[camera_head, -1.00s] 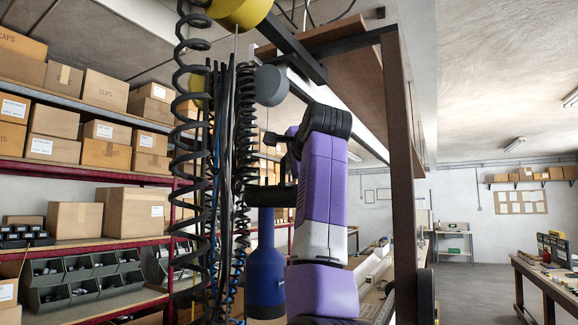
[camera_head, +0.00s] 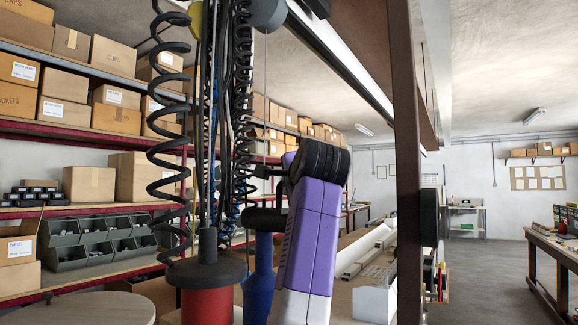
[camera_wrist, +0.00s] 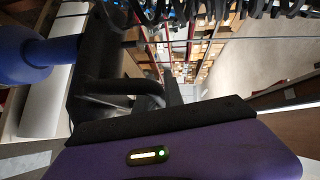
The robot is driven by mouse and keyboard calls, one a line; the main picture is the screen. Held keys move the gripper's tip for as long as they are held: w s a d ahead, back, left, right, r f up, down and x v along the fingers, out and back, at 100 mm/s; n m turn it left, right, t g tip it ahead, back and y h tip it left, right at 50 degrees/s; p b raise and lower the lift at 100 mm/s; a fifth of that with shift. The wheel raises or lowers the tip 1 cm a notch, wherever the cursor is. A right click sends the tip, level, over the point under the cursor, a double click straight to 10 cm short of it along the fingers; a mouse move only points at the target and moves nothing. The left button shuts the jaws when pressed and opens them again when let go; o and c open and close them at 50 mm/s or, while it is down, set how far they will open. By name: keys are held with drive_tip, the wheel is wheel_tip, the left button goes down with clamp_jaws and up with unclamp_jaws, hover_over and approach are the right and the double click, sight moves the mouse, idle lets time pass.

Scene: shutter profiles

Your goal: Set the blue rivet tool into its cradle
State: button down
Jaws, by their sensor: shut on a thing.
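The fingertips are small, dark and partly hidden by my arm. The tool's lower end is cut off by the head view's bottom edge. I cannot make out the cradle in either view.
A brown post (camera_head: 408,160) stands right of my arm. A bench (camera_head: 350,245) with pale profiles lies behind. Shelves of boxes (camera_head: 90,183) line the left.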

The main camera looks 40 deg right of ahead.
wheel_tip(320, 180, down, 33)
drive_tip(key=b, duration=1.1)
drive_tip(key=shift+r+b, duration=0.2)
drive_tip(key=shift+b, duration=0.15)
drive_tip(key=shift+f, duration=0.1)
drive_tip(key=c, duration=1.7)
unclamp_jaws()
drive_tip(key=shift+o, duration=1.2)
drive_tip(key=shift+s, duration=0.1)
drive_tip(key=v, duration=0.7)
drive_tip(key=shift+s+a, duration=0.2)
drive_tip(key=shift+s, duration=0.1)
